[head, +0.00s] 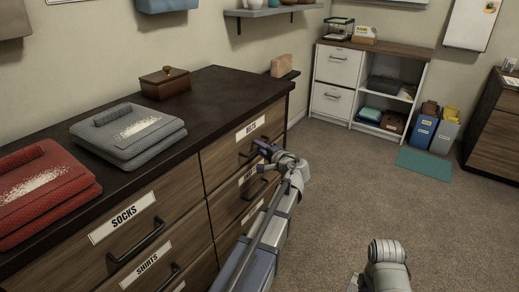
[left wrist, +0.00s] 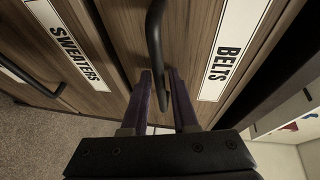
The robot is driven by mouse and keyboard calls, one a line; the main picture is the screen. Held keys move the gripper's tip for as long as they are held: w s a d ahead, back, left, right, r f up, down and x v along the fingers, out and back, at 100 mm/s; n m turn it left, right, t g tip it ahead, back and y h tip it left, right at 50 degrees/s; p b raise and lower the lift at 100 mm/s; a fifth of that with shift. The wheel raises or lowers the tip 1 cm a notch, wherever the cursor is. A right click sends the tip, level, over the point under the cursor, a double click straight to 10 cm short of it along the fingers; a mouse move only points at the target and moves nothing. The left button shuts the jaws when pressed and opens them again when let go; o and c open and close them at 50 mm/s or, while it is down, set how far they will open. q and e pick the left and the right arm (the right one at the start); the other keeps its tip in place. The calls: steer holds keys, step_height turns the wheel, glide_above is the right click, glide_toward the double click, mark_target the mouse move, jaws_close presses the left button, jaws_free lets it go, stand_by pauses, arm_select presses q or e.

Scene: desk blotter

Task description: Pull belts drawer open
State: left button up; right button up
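The belts drawer (head: 232,152) is the top right drawer of the dark-topped wooden dresser and looks shut. Its white BELTS label (head: 250,129) also shows in the left wrist view (left wrist: 232,50). My left gripper (head: 261,147) is at this drawer's front. In the left wrist view, its two fingers (left wrist: 161,75) stand apart on either side of the dark bar handle (left wrist: 155,38). The handle runs between the fingertips, and I see no firm grip on it. My right gripper is out of view.
The sweaters drawer (left wrist: 85,60) is just below the belts drawer. Socks (head: 125,215) and shirts (head: 155,258) drawers are to the left. A brown box (head: 165,85) and folded clothes (head: 130,135) lie on the dresser top. The carpet (head: 370,190) in front is clear.

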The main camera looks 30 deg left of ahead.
arm_select(q)
steer(key=shift+c, duration=0.3)
jaws_close()
stand_by(1.1)
